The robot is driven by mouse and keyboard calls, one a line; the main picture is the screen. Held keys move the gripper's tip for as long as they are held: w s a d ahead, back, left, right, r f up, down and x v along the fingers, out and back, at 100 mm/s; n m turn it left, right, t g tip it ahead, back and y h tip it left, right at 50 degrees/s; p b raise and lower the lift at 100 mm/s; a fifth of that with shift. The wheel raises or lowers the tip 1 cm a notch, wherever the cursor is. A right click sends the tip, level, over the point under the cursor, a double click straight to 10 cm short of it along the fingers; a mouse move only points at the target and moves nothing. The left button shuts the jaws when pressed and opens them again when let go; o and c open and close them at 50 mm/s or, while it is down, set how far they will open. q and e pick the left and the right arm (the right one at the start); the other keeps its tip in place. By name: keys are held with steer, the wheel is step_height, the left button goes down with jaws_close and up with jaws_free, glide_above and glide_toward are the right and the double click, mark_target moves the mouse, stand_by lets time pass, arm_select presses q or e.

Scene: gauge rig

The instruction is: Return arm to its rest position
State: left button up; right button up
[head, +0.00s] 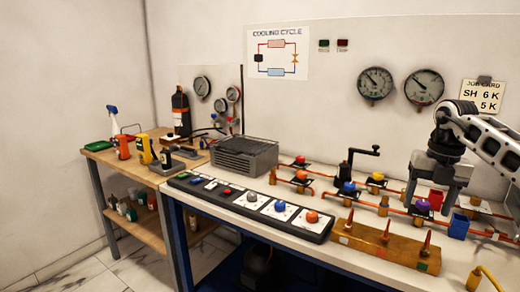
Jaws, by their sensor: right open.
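My right arm (488,140) comes in from the right edge. Its gripper (429,203) points down over the back right of the bench, with its jaws open. My left gripper is not in view.
The white bench (345,245) carries copper pipes with coloured valve knobs, a black hand crank (346,180), a wooden block with upright copper pins (385,246) and a black strip of knobs (250,206). Gauges (375,84) hang on the wall behind. A wooden side table (105,157) stands left.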

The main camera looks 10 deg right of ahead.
steer(key=w+a+f+n+y, duration=0.15)
steer(key=a+f, duration=0.25)
steer(key=a, duration=0.4)
steer(key=a+f+n+y, duration=0.1)
steer(key=a+f+y, duration=0.2)
steer(key=a+f, duration=0.3)
steer(key=w+a+f+n+y, duration=0.1)
steer(key=a+f+y, duration=0.2)
steer(key=a, duration=0.6)
steer(key=s+a+m+t+y, duration=0.3)
steer(key=s+a+y, duration=0.15)
steer(key=a, duration=0.45)
steer(key=s+a+m+t+y, duration=0.3)
steer(key=a+y, duration=0.2)
steer(key=a, duration=0.3)
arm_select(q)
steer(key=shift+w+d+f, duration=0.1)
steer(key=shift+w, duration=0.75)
arm_select(e)
steer(key=s+d+f+m+t+h, duration=0.2)
steer(key=s+d+f+m+h, duration=0.3)
steer(key=m, duration=0.7)
steer(key=s+d+f+m+t+h, duration=0.2)
steer(key=s+d+f+m+h, duration=0.4)
steer(key=s+f+m+h, duration=0.3)
steer(key=s+f+m, duration=0.3)
steer(key=m, duration=0.1)
steer(key=shift+s, duration=0.3)
steer(key=shift+d+f, duration=0.1)
steer(key=shift+f, duration=0.05)
